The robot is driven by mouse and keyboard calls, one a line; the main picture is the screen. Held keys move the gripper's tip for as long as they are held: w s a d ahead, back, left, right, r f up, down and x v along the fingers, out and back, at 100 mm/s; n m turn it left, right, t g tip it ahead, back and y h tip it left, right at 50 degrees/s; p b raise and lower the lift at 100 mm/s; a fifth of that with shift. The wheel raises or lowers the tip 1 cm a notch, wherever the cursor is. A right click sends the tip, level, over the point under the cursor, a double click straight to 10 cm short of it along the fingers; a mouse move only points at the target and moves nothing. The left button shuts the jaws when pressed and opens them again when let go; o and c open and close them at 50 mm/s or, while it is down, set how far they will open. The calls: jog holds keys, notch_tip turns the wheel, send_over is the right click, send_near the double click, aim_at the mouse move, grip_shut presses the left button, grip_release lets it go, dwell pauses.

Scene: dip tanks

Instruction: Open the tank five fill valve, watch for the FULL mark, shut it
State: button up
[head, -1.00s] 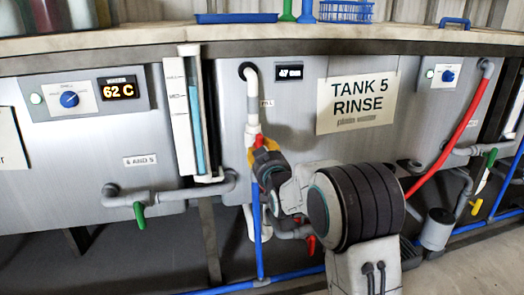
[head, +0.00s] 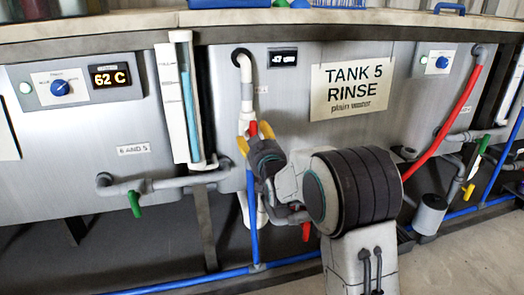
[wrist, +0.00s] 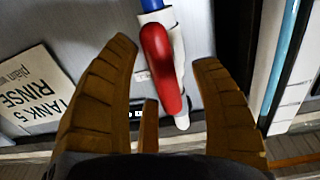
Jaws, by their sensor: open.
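A red valve handle (head: 253,127) sits on the tank five pipe, where the white upper part (head: 247,95) meets the blue lower pipe (head: 251,200). In the wrist view the red handle (wrist: 163,70) lies roughly along the pipe. My gripper (head: 255,138) is open, its yellow-brown fingers (wrist: 165,55) on either side of the handle with visible gaps. The TANK 5 RINSE sign (head: 350,92) is right of the pipe. The level gauge (head: 188,110), left of it, has a blue column; its marks are too small to read. A small display (head: 283,58) is unclear.
A green-handled valve (head: 135,203) is on the pipe at left, under a "6 AND 5" label (head: 133,149). Another red handle (head: 306,231) is low behind my arm. A red hose (head: 450,120) runs down at right. Blue pipes (head: 190,283) run along the floor.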

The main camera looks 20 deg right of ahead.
jog(key=s, duration=1.1)
jog(key=shift+a, duration=0.1)
jog(key=s+r+g+p, duration=1.4)
jog(key=s+r+p, duration=1.6)
jog(key=p, duration=1.2)
jog(key=shift+s+r+g, duration=0.3)
jog(key=shift+s+r, duration=0.05)
jog(key=shift+s, duration=0.8)
jog(key=shift+a, duration=0.1)
dwell(1.4)
